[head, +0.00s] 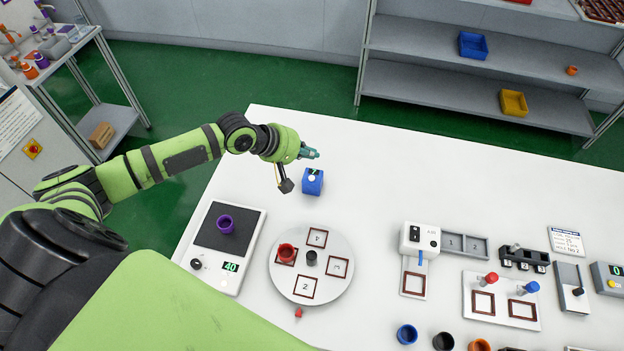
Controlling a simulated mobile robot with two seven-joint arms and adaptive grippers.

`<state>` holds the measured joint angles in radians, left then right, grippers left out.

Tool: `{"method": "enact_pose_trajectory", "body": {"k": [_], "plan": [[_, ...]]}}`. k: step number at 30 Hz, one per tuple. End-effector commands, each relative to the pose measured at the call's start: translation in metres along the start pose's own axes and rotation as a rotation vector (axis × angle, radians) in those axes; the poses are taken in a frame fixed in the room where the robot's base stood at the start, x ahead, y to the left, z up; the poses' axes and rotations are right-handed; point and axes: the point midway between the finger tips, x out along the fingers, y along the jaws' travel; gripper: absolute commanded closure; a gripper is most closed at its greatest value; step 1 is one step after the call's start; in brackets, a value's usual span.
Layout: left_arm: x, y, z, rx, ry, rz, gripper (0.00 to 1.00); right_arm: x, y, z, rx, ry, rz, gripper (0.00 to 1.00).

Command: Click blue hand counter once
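A small blue box-shaped thing (313,187), which looks like the blue hand counter, stands on the white table near its back left edge. It has a pale round patch and a dark part on top; any reading is too small to make out. My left gripper (297,169) is just left of and behind it, with its fingers spread apart and nothing between them. One finger is close to the counter's left side; I cannot tell whether they touch. My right gripper is not in view.
A scale (245,273) with a purple pot (226,224) and a turntable (341,290) with a red pot (287,253) stand in front. A white dispenser (420,237) and red and blue-handled stamps (531,287) are at right. The table's back middle is clear.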

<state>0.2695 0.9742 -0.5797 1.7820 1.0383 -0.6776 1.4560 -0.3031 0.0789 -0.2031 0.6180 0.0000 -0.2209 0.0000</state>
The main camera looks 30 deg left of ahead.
Motion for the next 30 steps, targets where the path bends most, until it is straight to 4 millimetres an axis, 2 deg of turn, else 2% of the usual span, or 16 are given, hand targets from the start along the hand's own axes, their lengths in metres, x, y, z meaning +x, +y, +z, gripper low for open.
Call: {"method": "enact_pose_trajectory", "body": {"k": [1,11,18,30], "plan": [[0.008,-0.009,0.0,0.001,0.001,0.0,1.0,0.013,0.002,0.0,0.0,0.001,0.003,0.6],[0.034,-0.035,0.0,0.001,0.001,0.0,1.0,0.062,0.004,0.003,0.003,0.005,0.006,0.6],[0.046,-0.048,0.0,-0.001,0.0,-0.001,1.0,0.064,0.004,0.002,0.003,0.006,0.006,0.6],[0.047,-0.048,0.0,-0.001,0.0,-0.001,1.0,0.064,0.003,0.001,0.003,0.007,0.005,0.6]]}}
